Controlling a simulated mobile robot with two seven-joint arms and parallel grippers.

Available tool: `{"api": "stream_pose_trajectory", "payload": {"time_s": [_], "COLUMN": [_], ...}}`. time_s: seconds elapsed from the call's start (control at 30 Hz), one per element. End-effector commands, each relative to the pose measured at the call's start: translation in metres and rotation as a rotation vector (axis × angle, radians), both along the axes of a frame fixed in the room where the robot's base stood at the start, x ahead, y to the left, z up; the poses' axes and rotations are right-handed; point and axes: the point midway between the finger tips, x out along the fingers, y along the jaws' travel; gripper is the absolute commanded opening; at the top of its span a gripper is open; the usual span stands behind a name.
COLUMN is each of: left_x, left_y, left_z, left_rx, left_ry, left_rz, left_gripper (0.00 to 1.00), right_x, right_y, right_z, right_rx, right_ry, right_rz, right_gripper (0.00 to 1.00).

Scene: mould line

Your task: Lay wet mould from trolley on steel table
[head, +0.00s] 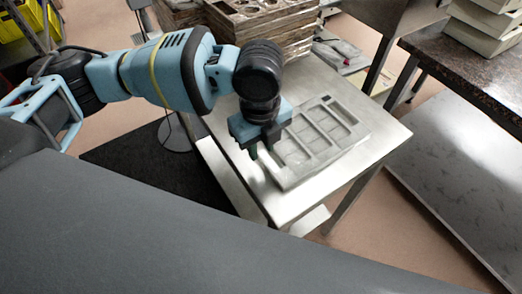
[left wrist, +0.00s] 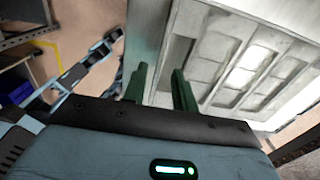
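A grey mould (head: 318,146) with several rectangular recesses lies flat on a pale metal top (head: 292,205). The mould also shows in the left wrist view (left wrist: 222,62), at the right of the fingers. My left gripper (head: 262,154) points down at the mould's left edge. Its two green fingers (left wrist: 159,88) stand apart in the left wrist view, one beside the mould and one overlapping its edge in the picture. I cannot tell whether they touch it. My right gripper is not in view. The pictures do not make clear whether this top is the trolley or the steel table.
A stack of brown wooden-looking moulds (head: 262,22) stands behind the grey mould. A dark speckled table (head: 470,62) with pale stacked trays (head: 488,22) is at the right, with a grey metal sheet (head: 455,165) lower down. A yellow crate (head: 12,22) stands far left.

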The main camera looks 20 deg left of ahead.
Motion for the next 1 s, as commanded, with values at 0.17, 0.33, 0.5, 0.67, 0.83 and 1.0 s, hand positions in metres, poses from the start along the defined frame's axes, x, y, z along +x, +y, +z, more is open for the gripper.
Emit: {"api": "stream_pose_trajectory", "payload": {"time_s": [0.17,0.33,0.5,0.67,0.83,1.0], "left_x": [0.000,0.000,-0.001,-0.001,-0.001,-0.001], "left_y": [0.000,0.000,0.000,0.001,0.001,0.001], "left_z": [0.042,0.071,0.087,0.092,0.092,0.092], "left_rx": [-0.001,-0.001,-0.002,0.000,0.000,-0.001], "left_ry": [-0.007,-0.005,-0.002,0.000,0.001,0.001], "left_rz": [-0.001,-0.001,-0.001,-0.001,-0.001,-0.001], "left_gripper": [0.28,0.28,0.28,0.28,0.28,0.28], "right_x": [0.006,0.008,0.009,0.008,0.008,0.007], "right_y": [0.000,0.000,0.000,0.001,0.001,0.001], "right_z": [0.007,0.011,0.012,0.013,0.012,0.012], "right_rx": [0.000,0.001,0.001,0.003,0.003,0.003], "right_ry": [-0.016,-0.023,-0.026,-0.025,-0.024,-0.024], "right_rz": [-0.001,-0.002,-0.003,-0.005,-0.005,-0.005], "right_gripper": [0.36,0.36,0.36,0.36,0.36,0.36]}}
